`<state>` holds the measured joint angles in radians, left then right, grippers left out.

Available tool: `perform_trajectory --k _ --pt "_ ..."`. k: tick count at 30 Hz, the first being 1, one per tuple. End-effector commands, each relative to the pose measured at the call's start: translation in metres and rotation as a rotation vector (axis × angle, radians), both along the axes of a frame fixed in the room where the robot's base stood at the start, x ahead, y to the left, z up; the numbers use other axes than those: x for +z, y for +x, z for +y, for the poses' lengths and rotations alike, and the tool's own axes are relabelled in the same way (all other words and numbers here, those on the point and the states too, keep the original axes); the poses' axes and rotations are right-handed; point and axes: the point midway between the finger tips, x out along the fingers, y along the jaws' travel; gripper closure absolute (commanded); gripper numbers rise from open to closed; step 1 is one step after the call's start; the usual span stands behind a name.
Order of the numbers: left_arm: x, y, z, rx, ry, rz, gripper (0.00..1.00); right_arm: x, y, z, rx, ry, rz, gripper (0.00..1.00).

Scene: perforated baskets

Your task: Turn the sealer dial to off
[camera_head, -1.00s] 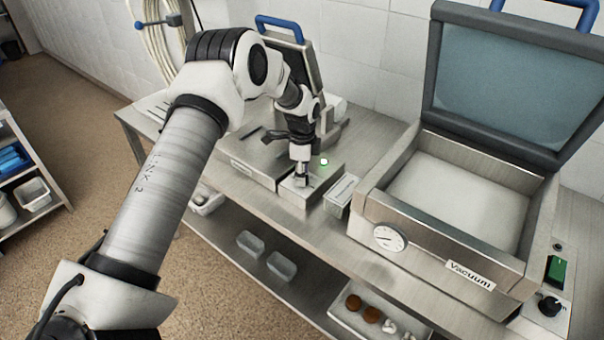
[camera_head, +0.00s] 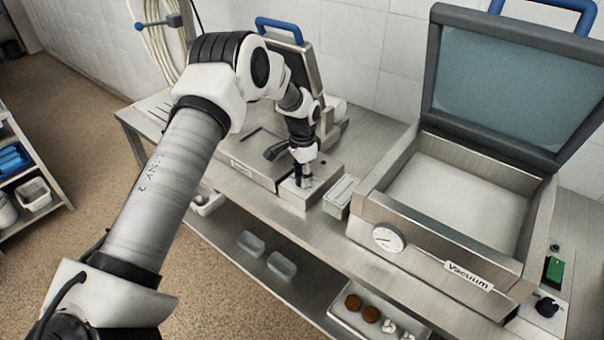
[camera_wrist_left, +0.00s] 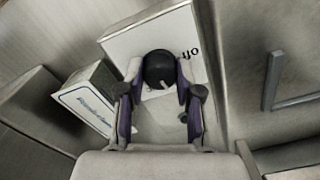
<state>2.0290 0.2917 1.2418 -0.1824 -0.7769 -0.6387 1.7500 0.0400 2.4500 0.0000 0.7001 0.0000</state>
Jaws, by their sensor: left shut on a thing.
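The sealer dial is a black round knob (camera_wrist_left: 158,66) with a white pointer mark, on a pale plate (camera_wrist_left: 120,45) of a small metal control box (camera_head: 300,198). In the left wrist view the pointer points down the picture, and an upside-down "off" label (camera_wrist_left: 189,53) is at the knob's upper right. My left gripper (camera_head: 303,181) points down over the control box. In the left wrist view its fingers (camera_wrist_left: 160,84) stand on either side of the knob, shut on it. In the head view the gripper hides the knob. My right gripper is out of view.
The open vacuum machine (camera_head: 430,245) is to the right, with a gauge (camera_head: 388,239), a green switch (camera_head: 555,269) and another black knob (camera_head: 548,307). A raised lid with blue handle (camera_head: 279,28) stands behind my arm.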

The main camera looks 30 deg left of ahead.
Motion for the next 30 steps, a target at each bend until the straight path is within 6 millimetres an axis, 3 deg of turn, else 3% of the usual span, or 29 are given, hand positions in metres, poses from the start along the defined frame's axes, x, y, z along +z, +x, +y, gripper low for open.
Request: perform_trajectory --k 30 --pt "-0.004 -0.004 -0.001 0.963 0.001 0.013 1.00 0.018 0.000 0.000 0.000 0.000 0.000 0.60"
